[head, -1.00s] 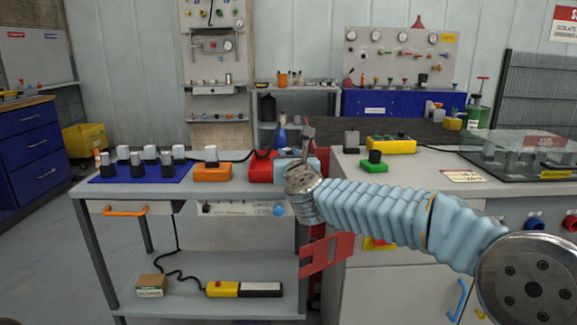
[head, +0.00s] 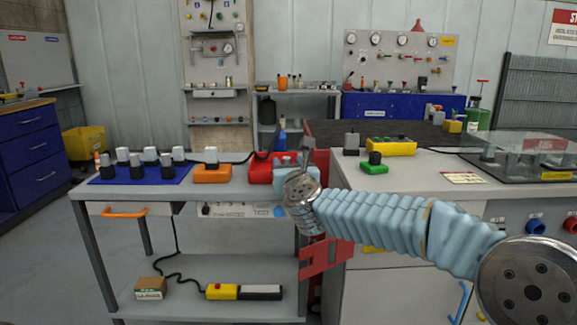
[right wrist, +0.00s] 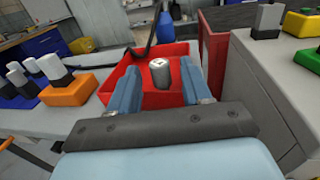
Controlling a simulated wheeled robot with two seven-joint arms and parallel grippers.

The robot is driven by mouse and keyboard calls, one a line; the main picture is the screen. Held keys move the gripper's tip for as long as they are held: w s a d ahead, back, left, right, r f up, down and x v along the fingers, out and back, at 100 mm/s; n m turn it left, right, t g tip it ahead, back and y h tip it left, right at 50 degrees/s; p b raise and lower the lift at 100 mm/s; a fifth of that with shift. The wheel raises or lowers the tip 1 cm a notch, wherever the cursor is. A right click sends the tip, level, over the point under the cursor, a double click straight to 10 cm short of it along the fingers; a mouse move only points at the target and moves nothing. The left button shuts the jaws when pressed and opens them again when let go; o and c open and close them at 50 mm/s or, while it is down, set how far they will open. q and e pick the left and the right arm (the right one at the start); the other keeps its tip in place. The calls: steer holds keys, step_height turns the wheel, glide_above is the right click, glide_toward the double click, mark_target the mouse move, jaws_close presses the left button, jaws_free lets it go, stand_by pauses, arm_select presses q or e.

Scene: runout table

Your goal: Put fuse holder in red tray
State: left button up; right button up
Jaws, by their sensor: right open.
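The red tray (head: 260,172) sits at the right end of the grey table; it also shows in the right wrist view (right wrist: 112,92). A fuse holder (right wrist: 160,76), a grey cylinder with a pale top, stands inside the tray in the wrist view. My right gripper (right wrist: 161,66) is open, with one light-blue finger on each side of the holder and visible gaps between. In the head view my right gripper (head: 286,172) is over the tray's right part, and my wrist hides that area. My left gripper is not in view.
Several grey-topped holders stand on a blue mat (head: 140,178). One stands on an orange block (head: 212,175) left of the tray, another on a green block (head: 374,168) on the right bench. A dark cable (head: 270,143) runs behind the tray. A red panel (right wrist: 212,52) borders the tray's right.

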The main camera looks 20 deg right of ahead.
steer(key=s+a+b, duration=0.1)
steer(key=s+b, duration=0.1)
steer(key=s, duration=1)
steer(key=shift+a+b, duration=0.25)
steer(key=shift+b, duration=0.15)
